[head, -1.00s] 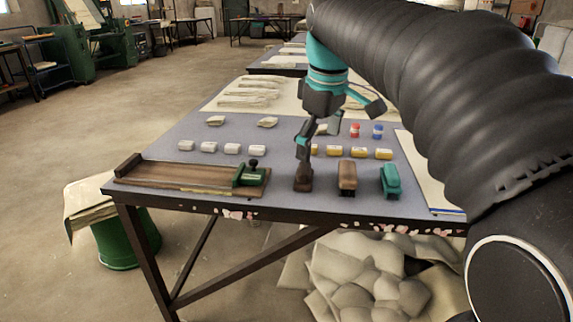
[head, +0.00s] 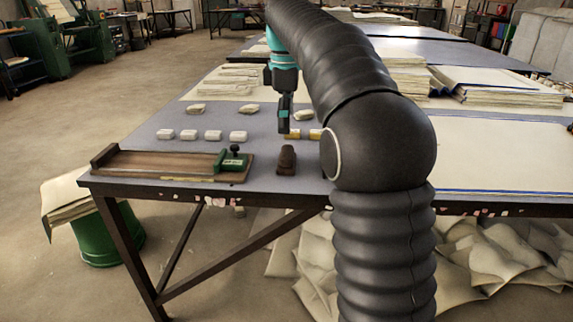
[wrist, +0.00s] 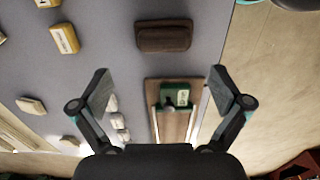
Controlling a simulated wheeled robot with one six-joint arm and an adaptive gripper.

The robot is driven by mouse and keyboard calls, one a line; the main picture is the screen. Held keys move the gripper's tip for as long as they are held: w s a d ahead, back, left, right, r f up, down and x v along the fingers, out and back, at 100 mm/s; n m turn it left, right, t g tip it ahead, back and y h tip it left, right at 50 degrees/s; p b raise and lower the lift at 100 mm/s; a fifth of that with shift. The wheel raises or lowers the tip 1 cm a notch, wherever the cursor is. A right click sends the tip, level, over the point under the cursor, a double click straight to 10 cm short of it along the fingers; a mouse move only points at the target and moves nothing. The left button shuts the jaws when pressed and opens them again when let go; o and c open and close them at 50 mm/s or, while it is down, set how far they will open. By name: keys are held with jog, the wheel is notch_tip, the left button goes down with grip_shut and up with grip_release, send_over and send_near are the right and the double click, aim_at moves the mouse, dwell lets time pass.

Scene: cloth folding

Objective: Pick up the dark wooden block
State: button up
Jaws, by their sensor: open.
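The dark wooden block (head: 287,161) lies on the grey table near its front edge, right of the long wooden board. In the wrist view the dark block (wrist: 164,37) is at the top, beyond my fingertips and not between them. My gripper (head: 284,131) is above the table in the head view, with its lower end just above the block in the picture. In the wrist view my gripper (wrist: 158,80) has its two fingers spread wide with nothing between them.
The wooden board (head: 165,164) with a green clamp (head: 235,162) lies left of the block. Several white packets (head: 213,135) and a yellow packet (head: 292,135) sit behind. My arm hides the table right of the block. Floor shows past the table edge.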

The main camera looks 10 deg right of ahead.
aim_at(287, 150)
notch_tip(287, 150, down, 3)
jog(key=shift+r, duration=0.15)
jog(key=shift+s+f+b, duration=0.2)
jog(key=shift+f+b, duration=0.25)
jog(key=shift+f, duration=0.9)
jog(key=shift+s+f+b, duration=0.15)
jog(key=shift+f+b, duration=0.25)
jog(key=shift+f, duration=0.9)
jog(key=c, duration=1.2)
jog(key=shift+r, duration=0.1)
jog(key=shift+r, duration=0.6)
notch_tip(287, 150, up, 3)
jog(key=shift+f+p, duration=0.15)
jog(key=shift+p, duration=0.4)
jog(key=d+r+p, duration=0.1)
jog(key=d+r, duration=0.2)
jog(key=d, duration=0.2)
jog(key=s+d+r+p, duration=0.1)
jog(key=d+r, duration=0.3)
jog(key=d, duration=0.2)
jog(key=shift+d, duration=0.3)
